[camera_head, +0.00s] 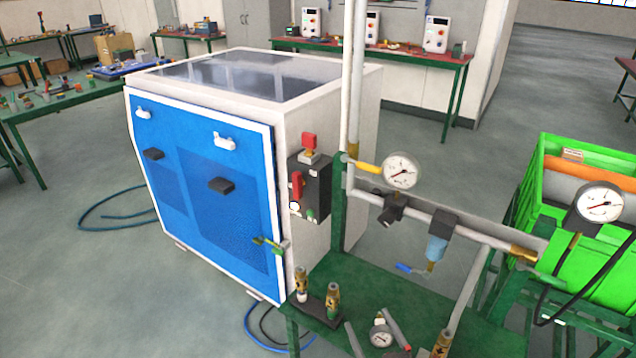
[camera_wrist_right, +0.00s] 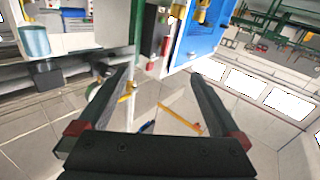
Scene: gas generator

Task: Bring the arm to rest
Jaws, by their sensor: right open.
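My right gripper (camera_wrist_right: 158,80) shows in the right wrist view. Its two dark fingers stand wide apart with nothing between them. I cannot make it out in the head view. My left gripper is in neither view. In the head view, a blue and white generator cabinet (camera_head: 215,200) stands left of centre, its blue doors shut. A pressure gauge (camera_head: 401,171) and a pipe with a yellow valve handle (camera_head: 368,168) are right of it. Blue cabinet panelling (camera_wrist_right: 200,30) also shows at the top of the right wrist view, beyond my open fingers.
A green bench (camera_head: 375,283) in front holds brass fittings (camera_head: 333,300) and a small gauge (camera_head: 380,335). A bright green crate (camera_head: 530,215) and another gauge (camera_head: 599,203) are at the right. Worktables stand behind. A blue hose (camera_head: 105,212) lies on the floor at left.

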